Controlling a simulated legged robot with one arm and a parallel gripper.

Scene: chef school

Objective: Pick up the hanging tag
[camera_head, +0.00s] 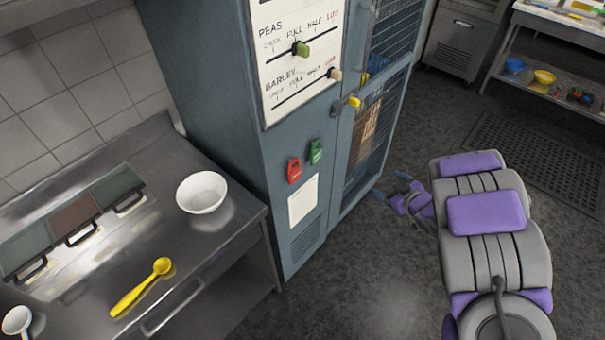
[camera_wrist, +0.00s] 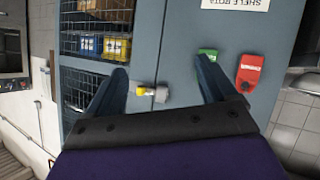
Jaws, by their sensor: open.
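Two hanging tags are on the blue-grey cabinet front: a red tag (camera_head: 294,170) and, to its right, a green tag (camera_head: 316,152). The wrist view is upside down; there the green tag (camera_wrist: 207,54) is partly covered by the right finger, and the red tag (camera_wrist: 249,72) is to its right. My gripper (camera_head: 390,184) is open, to the right of the tags in the head view, near the cabinet's mesh door. In the wrist view, my gripper (camera_wrist: 161,66) has its fingers spread with nothing held between them. It looks apart from both tags.
A yellow-tipped door latch (camera_wrist: 147,91) shows between the fingers. The cabinet (camera_head: 220,110) has a mesh door (camera_head: 386,112) and a white sheet (camera_head: 303,199) below the tags. A steel counter (camera_head: 215,250) at left holds a white bowl (camera_head: 202,192) and yellow spoon (camera_head: 141,287).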

